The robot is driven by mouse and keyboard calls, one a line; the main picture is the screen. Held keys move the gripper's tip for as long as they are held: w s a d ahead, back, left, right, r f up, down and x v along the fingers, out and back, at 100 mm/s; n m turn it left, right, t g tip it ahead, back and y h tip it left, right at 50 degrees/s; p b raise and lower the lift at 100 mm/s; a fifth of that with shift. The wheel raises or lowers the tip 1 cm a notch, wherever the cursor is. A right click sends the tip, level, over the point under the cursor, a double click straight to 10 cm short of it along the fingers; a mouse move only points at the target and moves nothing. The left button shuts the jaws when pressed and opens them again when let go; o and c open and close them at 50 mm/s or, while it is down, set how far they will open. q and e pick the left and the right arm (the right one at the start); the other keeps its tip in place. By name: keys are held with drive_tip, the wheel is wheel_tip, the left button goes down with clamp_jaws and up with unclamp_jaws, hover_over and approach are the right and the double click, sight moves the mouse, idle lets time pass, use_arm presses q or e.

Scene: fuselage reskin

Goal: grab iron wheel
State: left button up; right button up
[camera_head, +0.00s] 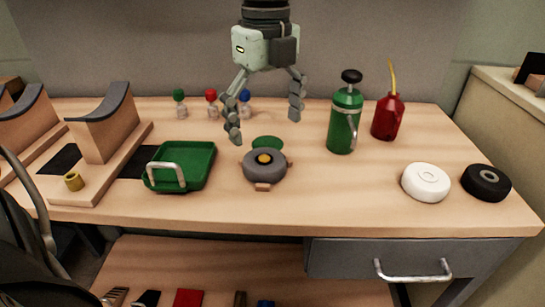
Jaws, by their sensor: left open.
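A grey wheel with a yellow hub (264,166), which looks like the iron wheel, sits on small wooden supports in the middle of the workbench. My left gripper (264,124) hangs from the top of the picture with its fingers spread. It is open and empty, and in the picture its fingertips show just above the grey wheel, apart from it. The height of the fingertips over the bench is hard to tell. A white wheel (426,182) and a black wheel (486,182) lie at the bench's right end. My right gripper does not show.
A green tray (205,172) with a metal handle stands left of the wheel, beside wooden cradles (105,128). Small bottles (211,104) stand behind. A green canister (344,118) and red oil can (388,117) stand to the right. The bench's front middle is clear.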

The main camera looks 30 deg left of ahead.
sight(265, 159)
use_arm(q)
drive_tip(key=f, duration=0.5)
drive_tip(key=shift+s+a+f+p, duration=0.1)
drive_tip(key=shift+s+f+p, duration=0.2)
drive_tip(key=shift+s+f, duration=0.1)
drive_tip(key=shift+f, duration=0.2)
drive_tip(key=shift+w, duration=0.1)
drive_tip(key=shift+c, duration=0.3)
drive_tip(key=c, duration=1.7)
drive_tip(key=shift+c, duration=0.5)
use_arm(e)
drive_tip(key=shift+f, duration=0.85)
